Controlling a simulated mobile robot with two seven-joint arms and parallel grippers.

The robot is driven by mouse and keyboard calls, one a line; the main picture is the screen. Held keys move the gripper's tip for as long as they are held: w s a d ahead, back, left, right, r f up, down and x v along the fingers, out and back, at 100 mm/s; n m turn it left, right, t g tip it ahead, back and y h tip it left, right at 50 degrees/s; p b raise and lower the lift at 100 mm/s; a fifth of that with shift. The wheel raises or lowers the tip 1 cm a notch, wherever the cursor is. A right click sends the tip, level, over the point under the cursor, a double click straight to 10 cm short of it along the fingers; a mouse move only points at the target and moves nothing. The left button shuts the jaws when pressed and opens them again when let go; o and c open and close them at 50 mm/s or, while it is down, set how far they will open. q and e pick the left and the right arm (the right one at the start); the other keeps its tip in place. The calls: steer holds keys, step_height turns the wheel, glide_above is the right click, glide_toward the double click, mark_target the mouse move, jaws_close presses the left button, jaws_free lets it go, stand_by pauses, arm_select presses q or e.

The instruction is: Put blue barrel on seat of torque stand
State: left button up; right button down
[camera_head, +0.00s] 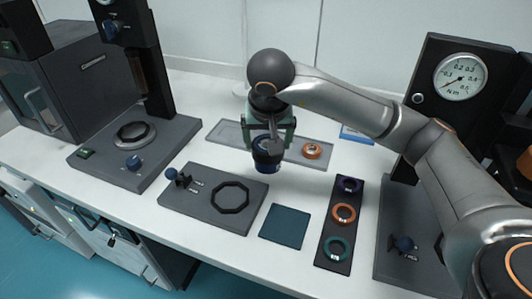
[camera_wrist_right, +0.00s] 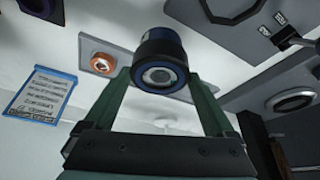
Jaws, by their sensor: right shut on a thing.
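The blue barrel (camera_head: 267,158), dark with a blue band, is held in my right gripper (camera_head: 269,143) above the middle of the table. In the right wrist view the barrel (camera_wrist_right: 158,62) sits between the two green fingers of the right gripper (camera_wrist_right: 160,82), its round lens-like end facing the camera. The torque stand (camera_head: 450,105), a black column with a round N m dial, stands at the right. Its grey base (camera_head: 425,258) shows a blue knob; my right arm covers much of it, and I cannot make out its seat. My left gripper is out of view.
A grey plate (camera_head: 180,205) with an eight-sided ring lies left of centre. A teal mat (camera_head: 286,226) and a black strip (camera_head: 328,255) of coloured rings lie in front. A tray (camera_head: 225,132) holds an orange-ringed part (camera_head: 312,151). Another stand (camera_head: 95,155) is at the left.

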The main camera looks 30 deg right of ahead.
steer(key=shift+w+f, duration=0.35)
steer(key=shift+f, duration=0.1)
steer(key=shift+w+f, duration=0.2)
steer(key=shift+f, duration=1.45)
steer(key=shift+f, duration=0.2)
steer(key=shift+c, duration=0.5)
jaws_free()
steer(key=shift+o, duration=0.5)
steer(key=shift+r, duration=0.1)
